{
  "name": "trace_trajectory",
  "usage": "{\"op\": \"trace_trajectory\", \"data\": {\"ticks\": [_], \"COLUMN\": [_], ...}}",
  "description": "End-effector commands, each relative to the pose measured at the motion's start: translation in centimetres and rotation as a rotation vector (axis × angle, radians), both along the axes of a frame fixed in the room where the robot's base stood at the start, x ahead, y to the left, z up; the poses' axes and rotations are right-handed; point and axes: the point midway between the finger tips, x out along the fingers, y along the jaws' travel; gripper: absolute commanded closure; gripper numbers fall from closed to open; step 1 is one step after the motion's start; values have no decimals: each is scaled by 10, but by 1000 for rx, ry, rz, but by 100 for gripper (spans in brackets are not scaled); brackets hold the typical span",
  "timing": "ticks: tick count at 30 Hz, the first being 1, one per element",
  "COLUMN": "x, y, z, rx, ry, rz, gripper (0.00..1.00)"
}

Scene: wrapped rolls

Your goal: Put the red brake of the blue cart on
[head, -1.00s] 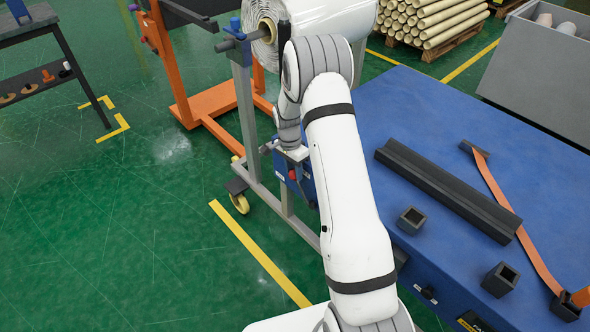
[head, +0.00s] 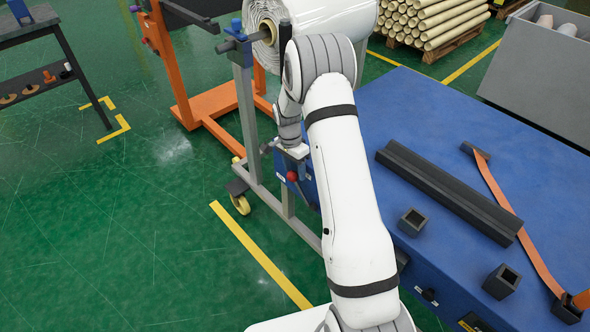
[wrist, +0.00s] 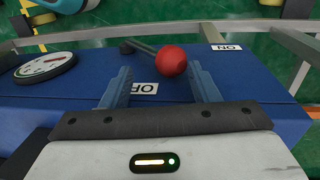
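The brake's red ball knob (wrist: 172,60) sits on a grey lever on a blue box (wrist: 85,100). The lever points right and towards me in the wrist view. An "ON" label (wrist: 226,47) is right of the knob; an "OFF" label (wrist: 143,88), partly hidden, is nearer me, left of the knob. My gripper (wrist: 163,78) is open, its fingers apart either side of the knob's near side, with no visible contact. In the head view the knob (head: 292,176) shows beside my wrist. The cart (head: 244,110) has a grey frame with blue parts and carries a white roll (head: 320,22).
A round gauge (wrist: 45,67) is on the box's left. An orange stand (head: 180,80) is behind the cart. A blue-topped table (head: 450,125) with a dark channel bar (head: 445,190) is to the right. Green floor is free at left.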

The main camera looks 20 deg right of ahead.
Motion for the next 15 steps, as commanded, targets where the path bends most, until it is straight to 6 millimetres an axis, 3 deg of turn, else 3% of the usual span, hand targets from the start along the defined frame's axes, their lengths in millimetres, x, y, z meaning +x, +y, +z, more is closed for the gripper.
{"op": "trace_trajectory", "data": {"ticks": [7,15], "x": [8,11], "y": [3,5], "z": [44,65], "rx": [0,1], "ry": [-5,-3], "rz": [0,1], "gripper": [45,45]}}
